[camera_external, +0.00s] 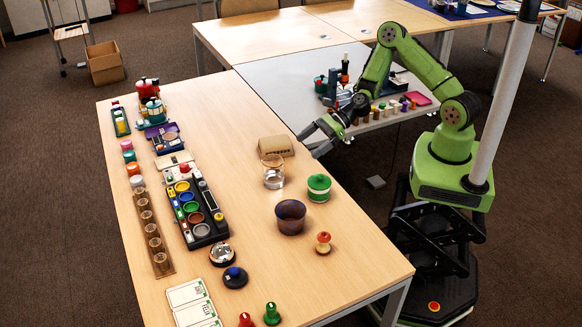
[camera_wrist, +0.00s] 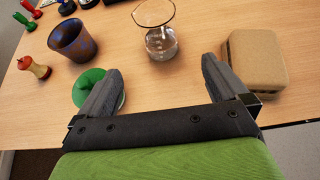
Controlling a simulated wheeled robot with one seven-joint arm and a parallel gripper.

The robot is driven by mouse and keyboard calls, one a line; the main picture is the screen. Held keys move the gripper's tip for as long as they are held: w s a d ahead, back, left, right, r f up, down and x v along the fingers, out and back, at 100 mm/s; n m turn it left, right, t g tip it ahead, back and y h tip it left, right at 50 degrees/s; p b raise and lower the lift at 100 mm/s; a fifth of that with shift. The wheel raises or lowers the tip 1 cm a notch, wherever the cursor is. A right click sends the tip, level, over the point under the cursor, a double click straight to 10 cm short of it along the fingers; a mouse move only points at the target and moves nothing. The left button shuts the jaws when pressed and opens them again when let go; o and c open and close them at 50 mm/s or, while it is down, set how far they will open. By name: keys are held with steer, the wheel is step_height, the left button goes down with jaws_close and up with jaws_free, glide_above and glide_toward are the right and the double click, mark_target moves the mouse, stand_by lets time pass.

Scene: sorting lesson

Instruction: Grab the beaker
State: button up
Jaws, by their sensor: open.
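The beaker (camera_external: 273,172) is clear glass and stands upright on the wooden table, beside a tan box. In the wrist view the beaker (camera_wrist: 160,42) is ahead of my gripper, near the top middle, with a little clear content at its bottom. My gripper (camera_external: 314,141) is at the table's right edge in the external view, to the right of the beaker and apart from it. In the wrist view my gripper (camera_wrist: 160,85) has its two fingers spread wide with nothing between them.
Near the beaker are the tan box (camera_external: 276,146), a green-and-white lidded jar (camera_external: 319,188), a dark purple cup (camera_external: 290,217) and an apple core (camera_external: 323,243). In the wrist view the green lid (camera_wrist: 88,88) lies partly behind the left finger. Trays and jars line the table's left side.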

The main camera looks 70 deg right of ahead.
mark_target(277, 171)
steer(key=b+x, duration=0.1)
steer(key=x, duration=0.4)
steer(key=b+x, duration=0.1)
steer(key=x, duration=0.3)
steer(key=b+x, duration=0.1)
steer(key=x, duration=0.4)
steer(key=shift+a+f, duration=0.15)
steer(key=shift+f, duration=0.3)
steer(key=shift+r, duration=0.1)
steer(key=shift+c, duration=0.5)
steer(key=c, duration=1)
steer(key=shift+r, duration=0.1)
